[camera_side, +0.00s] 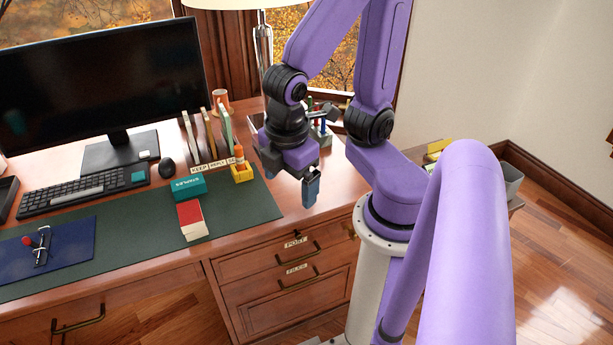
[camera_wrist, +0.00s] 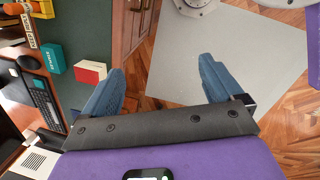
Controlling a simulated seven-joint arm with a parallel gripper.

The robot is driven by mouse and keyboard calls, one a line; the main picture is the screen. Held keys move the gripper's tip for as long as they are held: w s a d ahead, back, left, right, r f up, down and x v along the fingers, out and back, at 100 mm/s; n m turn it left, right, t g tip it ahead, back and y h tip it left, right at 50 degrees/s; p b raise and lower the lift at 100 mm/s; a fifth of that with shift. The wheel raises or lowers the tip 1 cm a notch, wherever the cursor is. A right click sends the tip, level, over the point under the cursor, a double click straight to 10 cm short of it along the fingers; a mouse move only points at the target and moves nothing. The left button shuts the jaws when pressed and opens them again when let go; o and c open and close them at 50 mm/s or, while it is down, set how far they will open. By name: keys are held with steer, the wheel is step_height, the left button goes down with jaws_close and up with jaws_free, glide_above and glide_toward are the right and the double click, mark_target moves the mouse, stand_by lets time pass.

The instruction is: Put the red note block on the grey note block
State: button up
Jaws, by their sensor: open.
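The red note block (camera_side: 190,213) lies on the green desk mat near its front edge, with a red top and pale sides. In the wrist view the red note block (camera_wrist: 90,66) is at the left, outside the left finger. I cannot make out a grey note block in either view. My gripper (camera_side: 311,187) hangs above the right end of the desk, to the right of the red block and apart from it. In the wrist view its two blue fingers (camera_wrist: 160,84) are spread, with nothing between them.
A teal staples box (camera_side: 188,188) lies just behind the red block. A yellow holder (camera_side: 242,173) and upright sorter (camera_side: 208,138) stand farther back. A keyboard (camera_side: 83,191), monitor and blue folder (camera_side: 70,250) are to the left. The mat right of the red block is clear.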

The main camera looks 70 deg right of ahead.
steer(key=s, duration=0.1)
steer(key=s+r+y, duration=0.1)
steer(key=s+y, duration=0.1)
steer(key=shift+s+r+m+g, duration=0.15)
steer(key=shift+r+m+g, duration=0.15)
steer(key=shift+m, duration=0.1)
